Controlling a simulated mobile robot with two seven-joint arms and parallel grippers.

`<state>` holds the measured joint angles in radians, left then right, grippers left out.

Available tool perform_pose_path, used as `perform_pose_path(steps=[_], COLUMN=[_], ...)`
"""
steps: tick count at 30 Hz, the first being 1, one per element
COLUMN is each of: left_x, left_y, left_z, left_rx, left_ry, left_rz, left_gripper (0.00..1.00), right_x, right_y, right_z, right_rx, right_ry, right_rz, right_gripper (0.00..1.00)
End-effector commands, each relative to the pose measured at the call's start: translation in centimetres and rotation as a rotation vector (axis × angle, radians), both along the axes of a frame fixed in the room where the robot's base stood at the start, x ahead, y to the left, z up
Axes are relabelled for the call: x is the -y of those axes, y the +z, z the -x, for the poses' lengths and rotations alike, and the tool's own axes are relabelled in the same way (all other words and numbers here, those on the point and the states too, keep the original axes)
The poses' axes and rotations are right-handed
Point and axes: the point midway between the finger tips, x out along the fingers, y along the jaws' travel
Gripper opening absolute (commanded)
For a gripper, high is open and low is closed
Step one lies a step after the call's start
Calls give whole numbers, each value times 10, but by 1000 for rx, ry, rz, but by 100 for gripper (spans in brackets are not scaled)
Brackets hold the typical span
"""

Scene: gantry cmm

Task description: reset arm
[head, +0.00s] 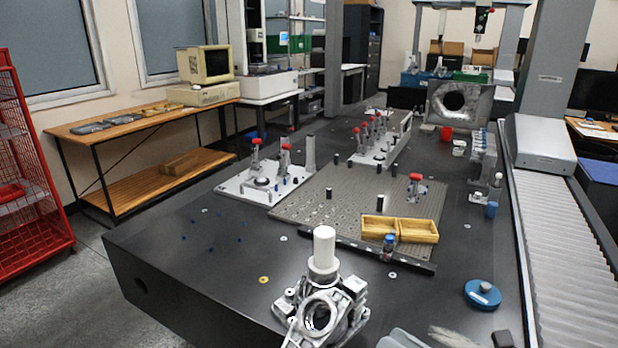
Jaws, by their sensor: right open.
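My right gripper (452,337) shows only in part at the bottom edge of the head view, right of centre. It is open, with nothing seen between its fingers, over the near part of the dark table (235,255). Most of it and its arm are cut off by the frame. My left gripper and arm are not in view. A grey metal casting (318,310) with a round bore is at the near table edge, left of my right gripper and apart from it. A white cylinder (324,248) stands upright just behind the casting.
A perforated plate (305,205) bears a yellow divided tray (400,230). Fixtures with red-knobbed clamps (253,158) stand farther back. A blue round object (482,294) lies at the near right. A gantry column (553,85) rises at the right. The table's left front is mostly clear.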

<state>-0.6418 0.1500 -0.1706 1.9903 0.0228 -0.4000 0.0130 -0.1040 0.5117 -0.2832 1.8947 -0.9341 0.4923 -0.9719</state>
Motion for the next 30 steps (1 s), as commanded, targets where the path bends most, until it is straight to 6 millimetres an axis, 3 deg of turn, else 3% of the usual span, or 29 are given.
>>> perform_pose_path(steps=[4,7,12,15,20,27,30], left_x=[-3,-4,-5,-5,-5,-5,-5], left_y=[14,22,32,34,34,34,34], left_z=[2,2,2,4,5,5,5], left_rx=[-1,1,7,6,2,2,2], left_ry=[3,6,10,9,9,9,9], left_rz=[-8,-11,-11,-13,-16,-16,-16], left_gripper=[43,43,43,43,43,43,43], right_x=[27,47,65,65,61,60,60], right_y=[-19,-53,-119,-147,-169,-173,-173], right_z=[3,16,65,96,125,129,129], right_rx=[-490,-813,-1273,-1450,-1586,-1606,-1606], right_ry=[-222,-382,-651,-778,-894,-910,-909], right_rz=[-525,-884,-1448,-1691,-1901,-1934,-1931], right_gripper=[100,100,100,100,100,100,67])
